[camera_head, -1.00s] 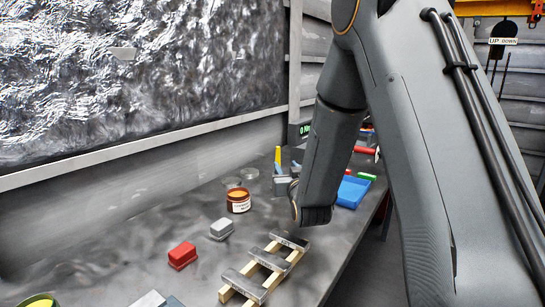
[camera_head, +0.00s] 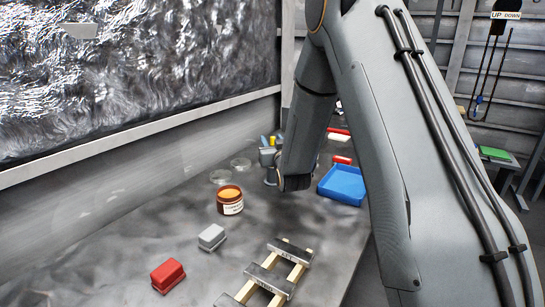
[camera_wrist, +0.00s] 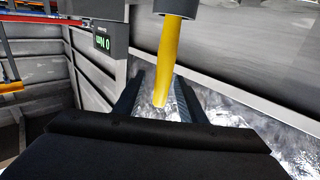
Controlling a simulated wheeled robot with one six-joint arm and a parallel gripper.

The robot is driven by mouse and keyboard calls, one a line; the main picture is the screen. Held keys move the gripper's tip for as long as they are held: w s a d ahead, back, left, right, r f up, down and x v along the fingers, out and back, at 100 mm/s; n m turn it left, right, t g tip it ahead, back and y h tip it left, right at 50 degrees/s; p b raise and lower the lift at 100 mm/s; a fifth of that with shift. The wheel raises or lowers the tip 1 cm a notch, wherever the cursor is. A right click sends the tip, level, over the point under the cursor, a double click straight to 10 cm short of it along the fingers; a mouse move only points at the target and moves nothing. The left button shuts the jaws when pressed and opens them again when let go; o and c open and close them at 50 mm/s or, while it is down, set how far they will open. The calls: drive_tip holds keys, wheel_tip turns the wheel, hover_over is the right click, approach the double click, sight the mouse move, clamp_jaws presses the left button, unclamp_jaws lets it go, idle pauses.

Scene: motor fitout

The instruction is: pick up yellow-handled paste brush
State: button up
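The yellow-handled paste brush (camera_wrist: 169,62) fills the middle of the wrist view, which looks upside down. Its handle lies between the two fingers of my gripper (camera_wrist: 160,78), nearer the right finger. A gap shows on the left, so the fingers look open around the handle and not clamped. A grey cylindrical part (camera_wrist: 175,8) surrounds the handle at the top edge, and the bristles are hidden. My fingers are hard to make out there.
An open brown jar (camera_head: 230,207) and clear dishes (camera_head: 220,176) stand nearby. A blue tray (camera_head: 343,187) lies right of my wrist. Red (camera_head: 168,276) and grey (camera_head: 212,237) blocks and a wooden rack (camera_head: 268,279) are in front. A wall backs the bench.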

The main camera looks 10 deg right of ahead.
drive_tip(key=shift+w, duration=1.15)
clamp_jaws()
